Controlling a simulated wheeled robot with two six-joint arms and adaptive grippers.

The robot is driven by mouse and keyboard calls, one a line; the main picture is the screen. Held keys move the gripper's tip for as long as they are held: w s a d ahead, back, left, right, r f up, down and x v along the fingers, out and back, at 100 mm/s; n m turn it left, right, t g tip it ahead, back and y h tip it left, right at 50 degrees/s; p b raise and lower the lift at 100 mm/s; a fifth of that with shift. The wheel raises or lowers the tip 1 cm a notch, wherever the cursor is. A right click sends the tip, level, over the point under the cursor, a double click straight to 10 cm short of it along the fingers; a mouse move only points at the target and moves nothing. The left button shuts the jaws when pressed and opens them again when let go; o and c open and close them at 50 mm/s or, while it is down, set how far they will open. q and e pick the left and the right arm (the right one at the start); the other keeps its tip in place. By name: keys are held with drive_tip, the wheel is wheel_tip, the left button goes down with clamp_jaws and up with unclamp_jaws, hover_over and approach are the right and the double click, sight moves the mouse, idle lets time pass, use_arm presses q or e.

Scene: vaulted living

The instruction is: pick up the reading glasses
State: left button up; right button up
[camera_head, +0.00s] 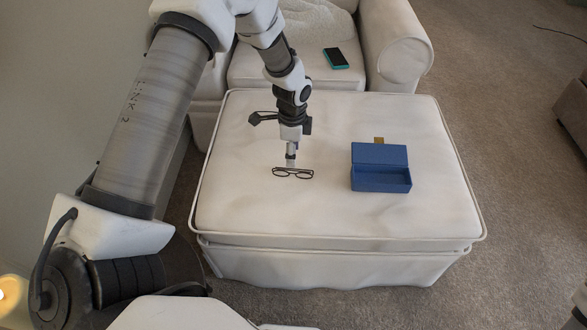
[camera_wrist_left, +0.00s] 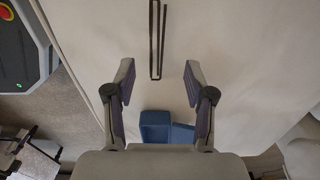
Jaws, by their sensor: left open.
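The dark-framed reading glasses (camera_head: 293,174) lie on the cream ottoman (camera_head: 320,216), left of its middle. In the left wrist view the glasses (camera_wrist_left: 153,50) show as a long, narrow dark outline, cut off by the top edge. My left gripper (camera_head: 290,162) points down at the glasses from above. In the left wrist view the left gripper (camera_wrist_left: 160,77) is open, with its fingers spread on either side of the glasses' near end and nothing held between them. Whether the fingertips touch the ottoman I cannot tell. My right gripper is not in view.
An open blue box (camera_head: 381,182) stands on the ottoman right of the glasses; it also shows between the fingers in the left wrist view (camera_wrist_left: 156,128). A phone (camera_head: 336,58) lies on the armchair (camera_head: 395,48) behind. The ottoman's front is clear.

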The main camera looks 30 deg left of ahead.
sight(293, 169)
use_arm(q)
wheel_tip(293, 169, down, 7)
drive_tip(key=shift+s+d+f+b, duration=0.1)
drive_tip(key=shift+f+b, duration=0.1)
drive_tip(key=shift+b, duration=0.9)
drive_tip(key=shift+r, duration=0.1)
clamp_jaws()
